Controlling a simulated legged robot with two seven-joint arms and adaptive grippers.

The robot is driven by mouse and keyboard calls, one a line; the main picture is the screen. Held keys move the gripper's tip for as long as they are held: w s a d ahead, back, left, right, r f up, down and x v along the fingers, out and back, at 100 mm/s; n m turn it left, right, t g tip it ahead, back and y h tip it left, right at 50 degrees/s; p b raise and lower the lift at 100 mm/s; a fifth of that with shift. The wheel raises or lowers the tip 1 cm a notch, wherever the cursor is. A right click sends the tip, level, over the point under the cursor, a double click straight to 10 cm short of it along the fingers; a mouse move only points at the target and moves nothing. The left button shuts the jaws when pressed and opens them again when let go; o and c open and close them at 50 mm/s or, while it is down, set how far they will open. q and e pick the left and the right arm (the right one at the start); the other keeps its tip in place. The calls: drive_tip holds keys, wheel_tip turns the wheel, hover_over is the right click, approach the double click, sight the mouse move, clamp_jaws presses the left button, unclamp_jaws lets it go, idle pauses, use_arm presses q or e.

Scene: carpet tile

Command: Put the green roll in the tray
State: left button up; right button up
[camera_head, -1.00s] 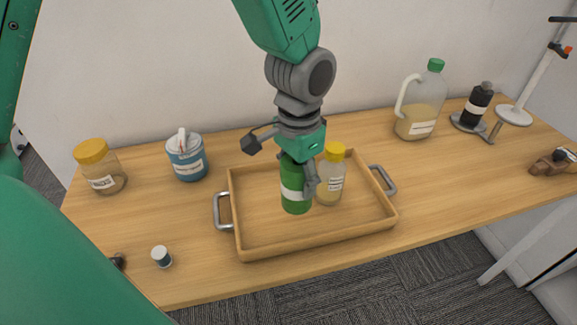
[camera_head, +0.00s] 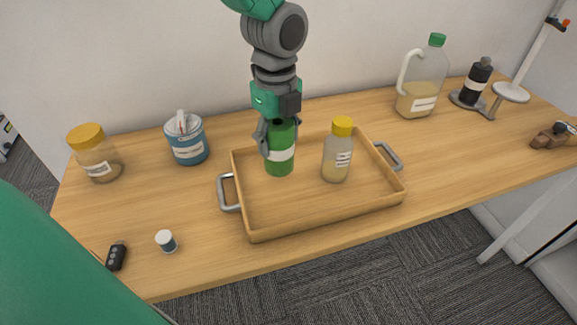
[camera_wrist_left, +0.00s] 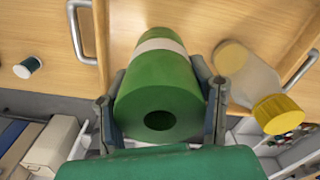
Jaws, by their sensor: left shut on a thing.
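The green roll (camera_head: 280,163), with a white band, is upright between the fingers of my left gripper (camera_head: 279,133). In the wrist view the roll (camera_wrist_left: 160,90) shows its end with a dark hole, and a finger lies on each side. My left gripper is shut on it. The wooden tray (camera_head: 320,222) has two grey metal handles. The roll is over the back left part of the tray, inside its outline. I cannot tell whether its bottom touches the tray floor. My right gripper is not in view.
A yellow-capped bottle (camera_head: 337,160) stands in the tray, right of the roll. Left are a yellow-lidded jar (camera_head: 97,155), a blue can (camera_head: 187,142), a small white-capped bottle (camera_head: 166,241) and a black remote (camera_head: 116,256). A jug (camera_head: 423,85) stands at the back right. The tray's front is clear.

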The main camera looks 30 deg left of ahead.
sight(286, 162)
use_arm(q)
drive_tip(key=f, duration=0.1)
drive_tip(key=d+f, duration=0.1)
drive_tip(key=f, duration=0.1)
drive_tip(key=f+b, duration=0.1)
drive_tip(key=shift+s+d+f, duration=0.1)
drive_tip(key=shift+d+f, duration=0.25)
drive_tip(key=shift+f, duration=0.25)
drive_tip(key=shift+a, duration=0.5)
drive_tip(key=o, duration=1.3)
drive_tip(key=shift+a+f, duration=0.15)
drive_tip(key=shift+c, duration=0.2)
drive_tip(key=shift+d, duration=0.35)
drive_tip(key=shift+d+r, duration=0.1)
drive_tip(key=shift+r, duration=0.25)
wheel_tip(286, 162, up, 12)
drive_tip(key=shift+f+p, duration=0.2)
drive_tip(key=shift+p, duration=1.05)
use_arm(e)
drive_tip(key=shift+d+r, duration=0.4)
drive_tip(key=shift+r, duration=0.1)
